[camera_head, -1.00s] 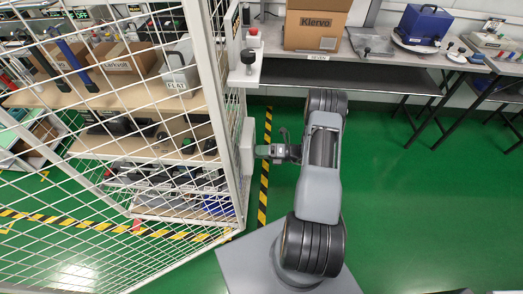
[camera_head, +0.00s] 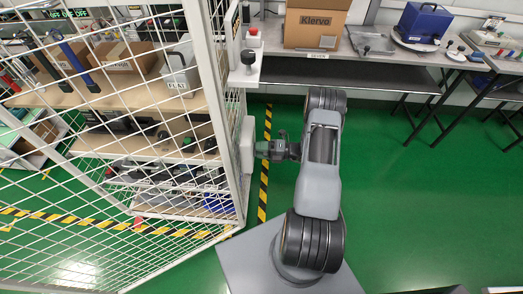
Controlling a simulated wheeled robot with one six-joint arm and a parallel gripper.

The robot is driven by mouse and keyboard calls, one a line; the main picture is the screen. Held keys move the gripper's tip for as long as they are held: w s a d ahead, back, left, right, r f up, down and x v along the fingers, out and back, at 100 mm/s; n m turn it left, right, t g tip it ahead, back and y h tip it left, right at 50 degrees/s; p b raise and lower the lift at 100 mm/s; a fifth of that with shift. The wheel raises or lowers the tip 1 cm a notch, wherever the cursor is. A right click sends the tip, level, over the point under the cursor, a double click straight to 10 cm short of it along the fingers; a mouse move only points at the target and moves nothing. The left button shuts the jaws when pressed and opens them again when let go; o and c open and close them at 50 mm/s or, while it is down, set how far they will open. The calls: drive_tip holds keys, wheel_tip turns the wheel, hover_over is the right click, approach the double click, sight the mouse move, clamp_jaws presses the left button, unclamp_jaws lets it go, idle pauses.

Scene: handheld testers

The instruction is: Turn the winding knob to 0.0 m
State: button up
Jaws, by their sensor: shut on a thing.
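My gripper (camera_head: 263,149) reaches left from my arm to a white box (camera_head: 247,146) on the side of the cage post. Its fingertips are right at the box's right-hand face. It is shut on a small part there, which I take to be the winding knob; the fingers hide it almost entirely. The knob's angle and any scale or reading cannot be made out.
A black knob (camera_head: 248,58) and a red button (camera_head: 253,31) sit on a white bracket above. The white mesh cage (camera_head: 130,170) with shelves fills the left. A workbench (camera_head: 385,68) stands behind. Green floor (camera_head: 430,200) is free to the right.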

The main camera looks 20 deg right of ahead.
drive_tip(key=shift+f, duration=0.2)
drive_tip(key=o, duration=0.6)
drive_tip(key=shift+o, duration=0.2)
drive_tip(key=shift+d, duration=0.1)
drive_tip(key=v, duration=1.3)
drive_tip(key=shift+s+d, duration=0.25)
drive_tip(key=shift+d, duration=0.05)
